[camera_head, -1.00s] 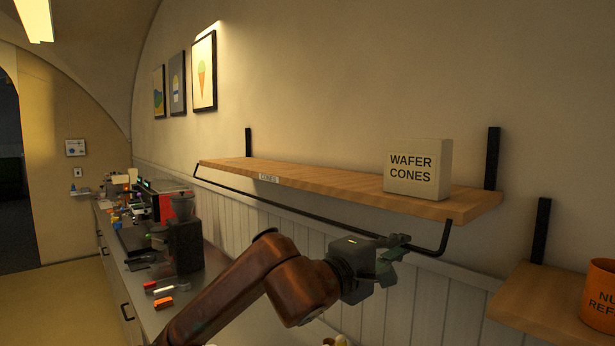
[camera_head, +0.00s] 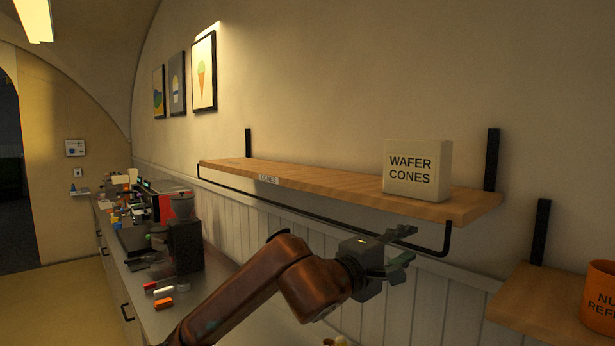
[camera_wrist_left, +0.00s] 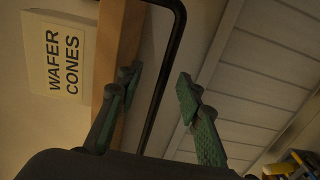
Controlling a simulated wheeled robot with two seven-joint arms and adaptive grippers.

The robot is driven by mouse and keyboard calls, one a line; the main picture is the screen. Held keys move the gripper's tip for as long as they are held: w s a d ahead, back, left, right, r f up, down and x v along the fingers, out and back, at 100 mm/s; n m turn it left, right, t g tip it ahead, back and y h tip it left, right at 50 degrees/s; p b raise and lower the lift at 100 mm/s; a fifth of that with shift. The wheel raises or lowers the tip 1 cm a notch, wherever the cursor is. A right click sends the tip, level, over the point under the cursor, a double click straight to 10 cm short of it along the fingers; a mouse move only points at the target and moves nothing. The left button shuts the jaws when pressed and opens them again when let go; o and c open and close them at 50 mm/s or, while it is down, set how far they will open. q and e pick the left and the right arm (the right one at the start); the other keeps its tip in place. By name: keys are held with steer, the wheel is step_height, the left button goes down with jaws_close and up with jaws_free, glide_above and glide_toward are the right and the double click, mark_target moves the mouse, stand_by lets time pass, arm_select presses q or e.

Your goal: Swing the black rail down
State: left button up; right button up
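The black rail (camera_head: 448,238) is a thin bar with bent ends under the front edge of the wooden shelf (camera_head: 330,188). Its right end hangs nearly straight down from the shelf. My left gripper (camera_head: 408,244) is near the rail's right part, its two fingers spread apart. In the left wrist view the rail (camera_wrist_left: 161,80) passes between the two green fingers (camera_wrist_left: 160,92), with clear space on both sides. The arm and gripper hide part of the rail in the head view. My right gripper is out of view.
A wafer cones box (camera_head: 417,170) stands at the shelf's right end. A lower shelf (camera_head: 535,300) with an orange tub (camera_head: 598,295) is at the right. A counter (camera_head: 195,290) with a grinder and small items runs along the wall at left.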

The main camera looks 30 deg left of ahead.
arm_select(q)
steer(key=shift+s, duration=0.1)
steer(key=b+v, duration=0.2)
steer(key=v, duration=0.4)
stand_by(0.4)
steer(key=v, duration=1.2)
steer(key=shift+f, duration=0.1)
